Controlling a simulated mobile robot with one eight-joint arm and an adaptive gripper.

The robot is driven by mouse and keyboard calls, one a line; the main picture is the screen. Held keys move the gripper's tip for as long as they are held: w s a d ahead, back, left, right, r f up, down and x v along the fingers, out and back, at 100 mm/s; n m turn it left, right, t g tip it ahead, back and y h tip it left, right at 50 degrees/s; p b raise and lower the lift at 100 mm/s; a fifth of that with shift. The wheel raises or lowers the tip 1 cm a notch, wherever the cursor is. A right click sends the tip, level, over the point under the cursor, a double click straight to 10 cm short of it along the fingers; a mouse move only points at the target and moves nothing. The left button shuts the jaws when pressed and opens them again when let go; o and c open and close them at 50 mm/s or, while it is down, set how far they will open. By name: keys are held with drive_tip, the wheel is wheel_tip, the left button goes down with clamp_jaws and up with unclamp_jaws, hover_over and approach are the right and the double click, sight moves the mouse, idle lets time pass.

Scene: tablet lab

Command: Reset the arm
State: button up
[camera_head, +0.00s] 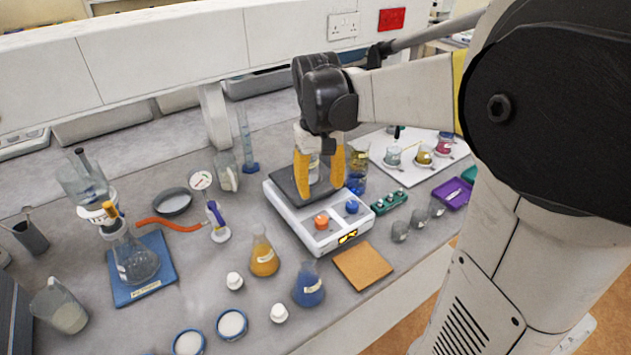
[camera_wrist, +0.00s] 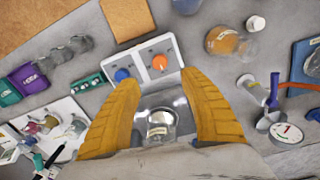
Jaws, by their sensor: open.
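My gripper (camera_head: 320,175) is at the end of my arm, above a white hotplate (camera_head: 333,237) with an orange knob and a blue knob. Its yellow fingers point down and stand apart. A small glass vessel with a pale label (camera_head: 314,168) shows between the fingers. In the wrist view my gripper (camera_wrist: 160,98) is open, with the labelled glass (camera_wrist: 161,124) between its fingers on the hotplate's dark top. I see gaps between the glass and both fingers there. The fingers and palm hide part of the glass.
Orange (camera_head: 264,257) and blue (camera_head: 309,287) flasks and a cork mat (camera_head: 362,265) lie in front. A large flask (camera_head: 134,258) stands on a blue base at left. A white tray (camera_head: 408,163) with small beakers is at right. A shelf (camera_head: 150,50) runs behind.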

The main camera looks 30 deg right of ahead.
drive_tip(key=shift+a, duration=0.1)
idle(0.4)
drive_tip(key=s+a+n+t+b, duration=0.1)
drive_tip(key=s+a+t, duration=0.6)
drive_tip(key=s+a, duration=0.3)
drive_tip(key=a, duration=0.2)
drive_tip(key=shift+s+a+f+n+b, duration=0.3)
drive_tip(key=shift+a, duration=0.05)
